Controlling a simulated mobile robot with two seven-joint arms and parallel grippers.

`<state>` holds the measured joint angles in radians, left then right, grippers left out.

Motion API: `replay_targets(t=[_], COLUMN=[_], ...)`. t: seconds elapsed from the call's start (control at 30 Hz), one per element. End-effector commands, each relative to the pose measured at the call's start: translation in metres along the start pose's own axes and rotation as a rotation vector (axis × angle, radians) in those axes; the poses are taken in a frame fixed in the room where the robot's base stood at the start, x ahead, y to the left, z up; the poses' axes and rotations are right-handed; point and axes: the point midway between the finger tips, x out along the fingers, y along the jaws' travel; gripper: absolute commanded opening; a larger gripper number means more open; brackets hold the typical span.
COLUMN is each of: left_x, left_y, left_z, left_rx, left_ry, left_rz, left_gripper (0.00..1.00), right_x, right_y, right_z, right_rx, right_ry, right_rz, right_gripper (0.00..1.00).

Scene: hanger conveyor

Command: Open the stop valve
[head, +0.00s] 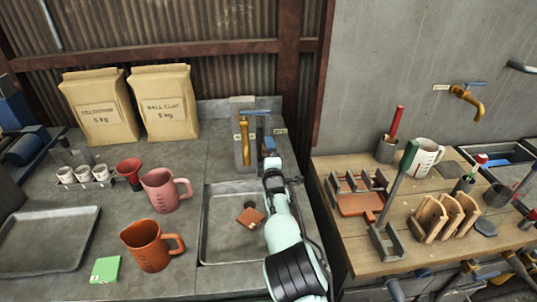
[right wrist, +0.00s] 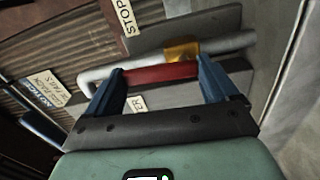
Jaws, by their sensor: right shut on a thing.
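The stop valve's red handle (right wrist: 160,73) shows in the right wrist view, lying across in front of a pale pipe (right wrist: 105,72) with a brass fitting (right wrist: 181,50). A label reading STOP (right wrist: 126,17) is above it. My right gripper (right wrist: 162,82) has one blue finger at each end of the red handle and is shut on it. In the head view my right gripper (head: 268,146) is at the back of the sink, beside the brass tap; the red handle cannot be made out there. My left gripper is not in view.
A brass tap with a blue lever (head: 254,113) stands behind the sink (head: 208,225), which holds a brown piece (head: 250,217). Pink (head: 160,190) and orange (head: 147,247) jugs stand left of the sink. A wooden bench (head: 375,259) with tools is on the right.

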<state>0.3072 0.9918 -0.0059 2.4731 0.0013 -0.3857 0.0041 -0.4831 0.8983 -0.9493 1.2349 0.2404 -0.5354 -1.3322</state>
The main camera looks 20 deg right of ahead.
Motion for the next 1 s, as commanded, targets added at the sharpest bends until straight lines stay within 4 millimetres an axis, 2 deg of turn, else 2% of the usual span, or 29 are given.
replay_targets(t=[0.07,0.1,0.13,0.4,0.57,0.77,1.0], left_x=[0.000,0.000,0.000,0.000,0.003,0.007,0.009], left_y=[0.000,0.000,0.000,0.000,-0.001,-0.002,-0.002], left_z=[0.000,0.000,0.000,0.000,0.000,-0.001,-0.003], left_rx=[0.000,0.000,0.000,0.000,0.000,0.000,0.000], left_ry=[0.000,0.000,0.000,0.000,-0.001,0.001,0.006], left_rz=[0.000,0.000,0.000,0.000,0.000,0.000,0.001], left_gripper=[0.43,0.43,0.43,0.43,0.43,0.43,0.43], right_x=[0.000,0.000,0.000,-0.001,-0.011,-0.042,-0.087], right_y=[0.000,0.000,0.000,0.000,0.000,0.000,0.000], right_z=[0.000,0.000,0.000,0.000,-0.001,-0.001,-0.001], right_rx=[0.001,0.001,0.001,0.002,0.002,0.004,0.004], right_ry=[0.001,0.001,0.001,0.000,0.000,0.001,0.002], right_rz=[0.001,0.001,0.001,0.000,-0.001,-0.001,-0.002], right_gripper=[0.32,0.93,1.00,1.00,1.00,1.00,1.00])
